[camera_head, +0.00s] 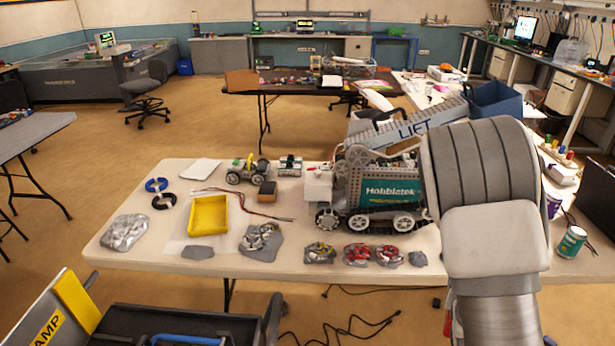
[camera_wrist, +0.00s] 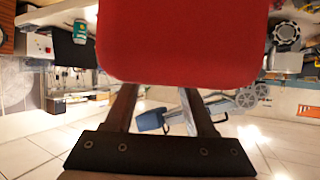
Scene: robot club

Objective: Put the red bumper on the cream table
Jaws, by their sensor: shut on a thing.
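The red bumper (camera_wrist: 180,40) fills the upper middle of the wrist view, a large smooth red block with rounded corners. My gripper (camera_wrist: 161,106) is shut on it; its two dark fingers run up to the bumper, which hides their tips. In the head view my arm covers the right side and the gripper is not clearly seen. A thin red sliver shows beside the arm at the bottom; I cannot tell whether it is the bumper. The cream table (camera_head: 125,240) stands ahead in the head view, with its right part behind my arm.
The table holds a yellow tray (camera_head: 208,216), a large tracked Hobbietek robot (camera_head: 385,185), small wheeled robots, cable rings and several grey lumps along the front edge. A green-and-white can (camera_head: 571,242) stands at the right. Bare tabletop shows at the front left. Cables lie on the floor.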

